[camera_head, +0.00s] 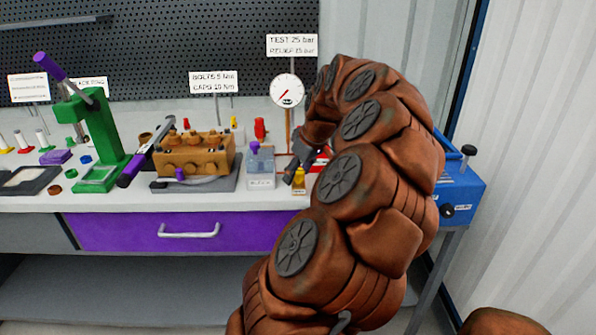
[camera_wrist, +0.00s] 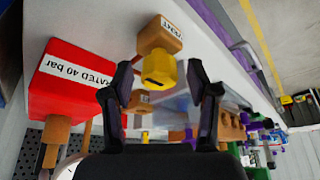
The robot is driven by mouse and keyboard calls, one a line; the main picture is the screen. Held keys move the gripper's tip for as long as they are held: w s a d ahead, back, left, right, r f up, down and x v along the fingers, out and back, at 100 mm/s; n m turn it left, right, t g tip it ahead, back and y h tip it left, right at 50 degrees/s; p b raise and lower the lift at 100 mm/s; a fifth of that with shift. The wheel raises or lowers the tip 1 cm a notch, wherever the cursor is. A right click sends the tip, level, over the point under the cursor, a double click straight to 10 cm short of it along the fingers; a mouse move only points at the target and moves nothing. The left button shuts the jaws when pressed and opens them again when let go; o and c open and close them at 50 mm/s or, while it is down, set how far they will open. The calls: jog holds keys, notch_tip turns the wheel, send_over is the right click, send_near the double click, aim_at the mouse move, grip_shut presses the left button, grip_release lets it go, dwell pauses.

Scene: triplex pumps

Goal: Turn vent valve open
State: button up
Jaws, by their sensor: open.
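The vent valve shows in the wrist view as a yellow knob (camera_wrist: 159,71) on a brown block (camera_wrist: 160,36) with a white label, partly readable. In the head view the small yellow valve (camera_head: 299,179) stands near the bench's front edge, just left of my arm. My gripper (camera_wrist: 160,80) is open, with its dark fingers on either side of the yellow knob in the wrist view. I cannot tell whether they touch it. In the head view my gripper (camera_head: 301,168) is beside the yellow valve, and my brown arm hides much of what is behind it.
A red block (camera_wrist: 72,82) marked "RATED 40 bar" is close on the left in the wrist view. A round gauge (camera_head: 287,90) stands behind the valve. A clear box (camera_head: 261,165), a brass pump block (camera_head: 195,155) and a green press (camera_head: 95,135) are to the left.

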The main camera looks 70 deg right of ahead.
jog(key=v, duration=1.2)
jog(key=shift+w, duration=0.1)
dwell(0.8)
